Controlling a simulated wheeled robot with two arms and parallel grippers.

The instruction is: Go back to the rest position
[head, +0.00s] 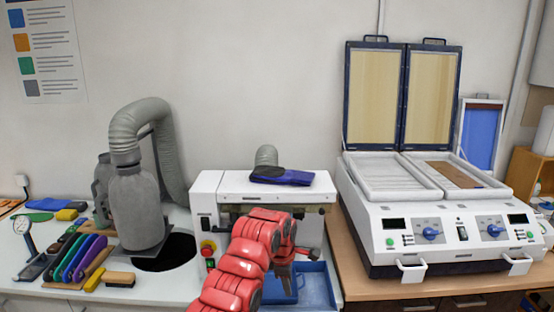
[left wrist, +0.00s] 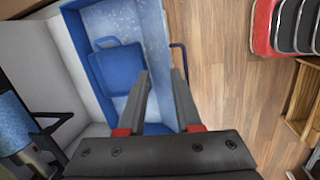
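My left arm comes in red from the bottom middle of the head view. Its dark gripper (head: 287,272) points down in front of the white machine (head: 232,187), over a blue tray (head: 318,287). In the left wrist view the two fingers of the gripper (left wrist: 160,82) stand apart with nothing between them. The blue tray (left wrist: 155,40) lies below them, with a blue block-like part (left wrist: 118,68) inside it. My right gripper is in neither view.
A dark and blue folded piece (head: 283,177) lies on top of the white machine. At right a two-bed press (head: 455,215) stands with both lids (head: 374,95) up. At left are a grey hose (head: 140,115), a round dark opening (head: 170,255) and a rack of coloured pieces (head: 85,258).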

